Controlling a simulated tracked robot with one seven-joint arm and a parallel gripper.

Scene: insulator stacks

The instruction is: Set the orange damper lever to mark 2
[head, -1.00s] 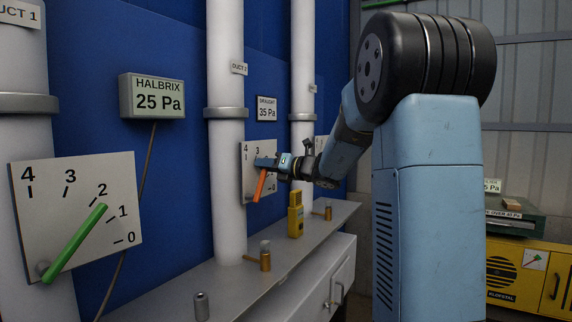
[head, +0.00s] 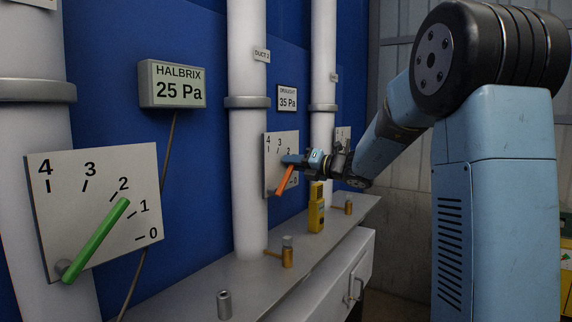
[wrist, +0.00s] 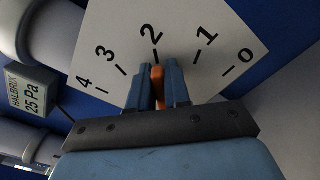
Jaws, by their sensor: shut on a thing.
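The orange damper lever (head: 286,180) is on the white scale plate (head: 268,185) of the middle duct, leaning up and to the right. My gripper (head: 291,160) is shut on its upper end. In the wrist view the lever's orange tip (wrist: 157,74) shows between the two blue fingers (wrist: 157,88), just below the tick of mark 2 (wrist: 155,60). The tip points nearly at that tick, with marks 3 and 4 to the left and 1 and 0 to the right. The fingers and gripper body hide the lever's lower part in the wrist view.
A green lever (head: 96,240) on a nearer plate (head: 60,190) points close to mark 2. A HALBRIX display (head: 172,84) reads 25 Pa; a draught sign (head: 287,98) reads 35 Pa. A yellow device (head: 316,210) and brass fittings (head: 287,255) stand on the grey ledge (head: 240,285) below my gripper.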

